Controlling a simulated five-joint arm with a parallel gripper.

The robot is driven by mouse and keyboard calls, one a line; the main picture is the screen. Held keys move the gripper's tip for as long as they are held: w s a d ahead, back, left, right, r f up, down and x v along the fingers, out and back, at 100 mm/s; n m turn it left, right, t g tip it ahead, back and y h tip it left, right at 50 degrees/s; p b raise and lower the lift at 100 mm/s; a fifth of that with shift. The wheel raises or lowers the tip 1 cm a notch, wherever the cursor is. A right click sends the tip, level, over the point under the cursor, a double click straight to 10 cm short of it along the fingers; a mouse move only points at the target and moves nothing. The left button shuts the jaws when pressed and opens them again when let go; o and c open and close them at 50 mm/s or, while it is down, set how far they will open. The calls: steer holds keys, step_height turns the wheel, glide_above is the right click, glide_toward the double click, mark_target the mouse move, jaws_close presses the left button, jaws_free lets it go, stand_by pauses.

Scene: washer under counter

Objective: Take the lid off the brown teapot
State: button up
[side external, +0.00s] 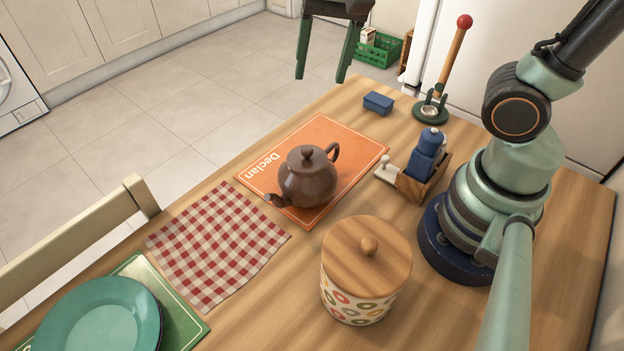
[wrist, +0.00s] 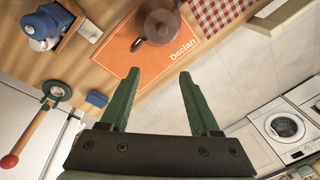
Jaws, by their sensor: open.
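The brown teapot (side external: 308,182) stands upright on an orange placemat (side external: 345,137) marked "Declan". Its lid (side external: 307,157) with a round knob sits on top. The spout points toward the checked cloth and the handle is on the far right side. In the wrist view the teapot (wrist: 161,27) shows at the top edge, partly cut off, beyond my fingertips. My gripper (wrist: 159,77) is open, with two green fingers spread and nothing between them. It is outside the side external view, where only other parts of my arm show.
A patterned canister (side external: 362,285) with a wooden lid stands in front of the teapot. A wooden caddy (side external: 425,178) with a blue grinder is to its right. A blue box (side external: 378,103) and a red-knobbed stand (side external: 432,108) are behind. A checked cloth (side external: 217,243) lies left.

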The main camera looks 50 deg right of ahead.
steer(key=a+f+m+g, duration=0.1)
steer(key=a+m+g, duration=0.1)
steer(key=a+m, duration=0.25)
steer(key=m, duration=0.1)
glide_above(306, 148)
steer(key=f, duration=0.6)
steer(key=shift+s+a+f, duration=0.15)
steer(key=shift+s+f, duration=0.05)
steer(key=shift+f, duration=0.05)
steer(key=shift+w+f, duration=0.15)
steer(key=shift+f, duration=2.7)
jaws_close()
